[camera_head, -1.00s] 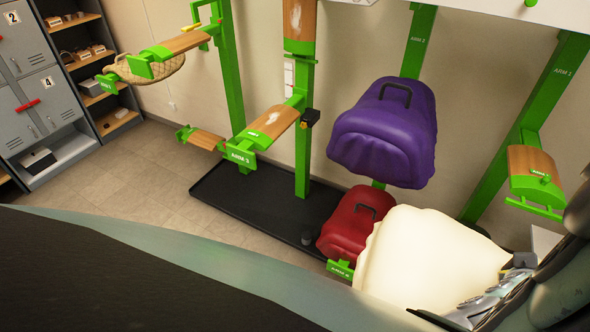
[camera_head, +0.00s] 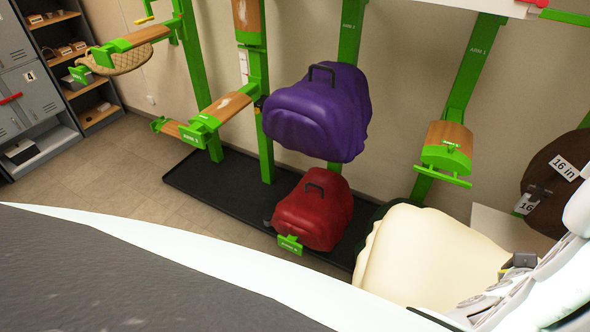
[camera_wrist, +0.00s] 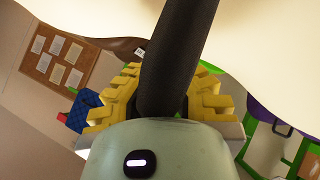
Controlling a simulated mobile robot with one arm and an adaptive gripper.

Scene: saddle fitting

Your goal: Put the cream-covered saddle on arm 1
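The cream-covered saddle (camera_head: 425,255) hangs at the lower right of the head view, in front of the rack. In the wrist view its cream cover (camera_wrist: 265,55) fills the upper right. My gripper (camera_wrist: 165,85) has its yellow fingers shut on the saddle's black handle (camera_wrist: 175,50). In the head view my arm comes in from the right and partly hides the saddle's right end. Arm 1 (camera_head: 447,138) is a green bracket with a wooden top on the right post, marked ARM 1. It is bare and stands beyond and above the saddle.
A purple-covered saddle (camera_head: 320,112) sits on the neighbouring post, left of arm 1. A red-covered saddle (camera_head: 313,210) sits below it. More green arms stand further left, one holding a woven item (camera_head: 125,62). A brown round item (camera_head: 552,180) is right of arm 1.

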